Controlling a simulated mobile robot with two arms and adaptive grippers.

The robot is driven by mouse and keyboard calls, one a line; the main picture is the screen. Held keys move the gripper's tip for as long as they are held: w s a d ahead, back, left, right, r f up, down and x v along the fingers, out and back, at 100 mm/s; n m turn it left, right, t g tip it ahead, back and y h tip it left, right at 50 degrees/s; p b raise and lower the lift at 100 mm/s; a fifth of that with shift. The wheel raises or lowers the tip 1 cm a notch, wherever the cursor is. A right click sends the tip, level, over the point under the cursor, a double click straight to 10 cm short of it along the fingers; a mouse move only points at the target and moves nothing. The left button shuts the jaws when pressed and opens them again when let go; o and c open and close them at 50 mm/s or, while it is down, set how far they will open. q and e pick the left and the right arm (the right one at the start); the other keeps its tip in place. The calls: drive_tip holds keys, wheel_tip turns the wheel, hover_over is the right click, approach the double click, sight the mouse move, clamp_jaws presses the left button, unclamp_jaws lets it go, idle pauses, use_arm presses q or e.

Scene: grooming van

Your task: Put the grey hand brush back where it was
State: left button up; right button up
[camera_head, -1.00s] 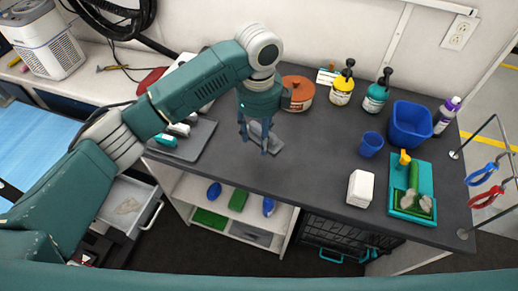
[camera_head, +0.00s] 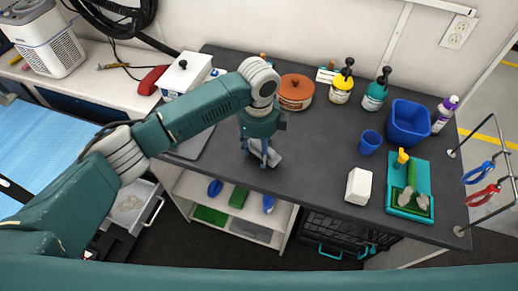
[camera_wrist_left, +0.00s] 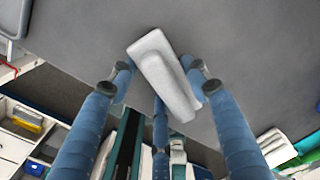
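The grey hand brush (camera_head: 275,159) is at the front part of the dark grooming table, near its front edge. In the left wrist view the pale grey brush (camera_wrist_left: 166,75) lies slantwise between the blue fingers, against the dark tabletop. My left gripper (camera_head: 264,156) points down with its fingers closed around the brush; it also shows in the left wrist view (camera_wrist_left: 160,80). The fingers hide part of the brush in the head view. I cannot tell whether the brush touches the table. My right gripper is not in view.
Behind stand an orange-brown pot (camera_head: 296,94), a yellow bottle (camera_head: 341,88) and a teal bottle (camera_head: 375,95). To the right are a blue cup (camera_head: 370,142), a blue tub (camera_head: 408,125), a white block (camera_head: 359,187) and a teal tray (camera_head: 423,178). The tabletop's middle is clear.

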sight(259, 146)
use_arm(q)
drive_tip(key=o, duration=0.3)
drive_tip(key=shift+r, duration=0.2)
wheel_tip(259, 146, up, 12)
drive_tip(key=b, duration=0.2)
drive_tip(key=shift+b, duration=0.4)
drive_tip(key=shift+s+f, duration=0.1)
